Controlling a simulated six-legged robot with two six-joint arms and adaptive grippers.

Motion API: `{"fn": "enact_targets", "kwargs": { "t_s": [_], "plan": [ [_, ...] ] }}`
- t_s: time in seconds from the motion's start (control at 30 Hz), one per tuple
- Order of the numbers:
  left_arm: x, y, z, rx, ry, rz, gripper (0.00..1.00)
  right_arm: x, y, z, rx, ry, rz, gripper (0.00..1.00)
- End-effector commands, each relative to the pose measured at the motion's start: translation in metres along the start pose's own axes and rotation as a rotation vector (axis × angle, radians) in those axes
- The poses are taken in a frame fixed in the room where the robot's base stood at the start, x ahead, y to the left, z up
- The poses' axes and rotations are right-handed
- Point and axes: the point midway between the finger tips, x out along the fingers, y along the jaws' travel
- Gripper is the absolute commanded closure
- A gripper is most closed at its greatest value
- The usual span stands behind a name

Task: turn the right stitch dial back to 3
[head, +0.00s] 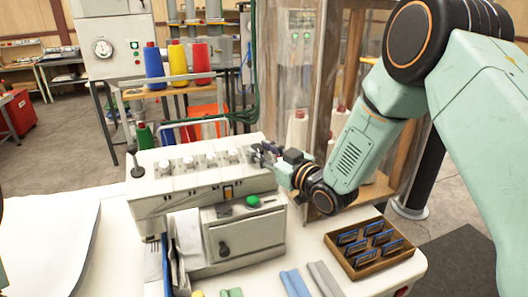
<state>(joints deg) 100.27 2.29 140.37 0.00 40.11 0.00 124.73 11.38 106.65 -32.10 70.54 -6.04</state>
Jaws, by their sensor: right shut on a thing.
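The pale grey machine (205,190) stands on the white table with a row of several small round dials along its top. One of these dials (211,160) shows near the middle of the row. My right gripper (262,155) reaches in from the right at the right end of this row. It is shut on the right stitch dial, which its fingers mostly hide. The number the dial points to is too small to read. My left gripper is out of view.
A wooden tray (393,263) with several dark, blue-edged pieces lies at the table's right. Blue (295,284) and grey (325,280) strips lie at the front. A green button (253,201) is on the machine's front. A dark-knobbed lever (136,171) stands at its left end.

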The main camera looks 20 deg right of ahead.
Motion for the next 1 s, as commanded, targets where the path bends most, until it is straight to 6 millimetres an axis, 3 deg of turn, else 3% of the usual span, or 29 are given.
{"fn": "enact_targets", "kwargs": {
  "t_s": [0.3, 0.63, 0.77, 1.0],
  "plan": [
    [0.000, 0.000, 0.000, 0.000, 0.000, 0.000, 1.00, 0.001, 0.001, -0.002, -0.001, 0.004, 0.002, 0.45],
    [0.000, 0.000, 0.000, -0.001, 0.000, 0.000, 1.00, -0.002, 0.001, -0.001, 0.001, 0.001, 0.002, 0.45],
    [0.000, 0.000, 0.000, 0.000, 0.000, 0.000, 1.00, -0.015, 0.002, 0.000, 0.004, -0.001, 0.005, 0.45],
    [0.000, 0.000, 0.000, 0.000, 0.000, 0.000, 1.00, -0.058, 0.002, 0.000, 0.007, 0.001, 0.006, 0.45]
  ]
}}
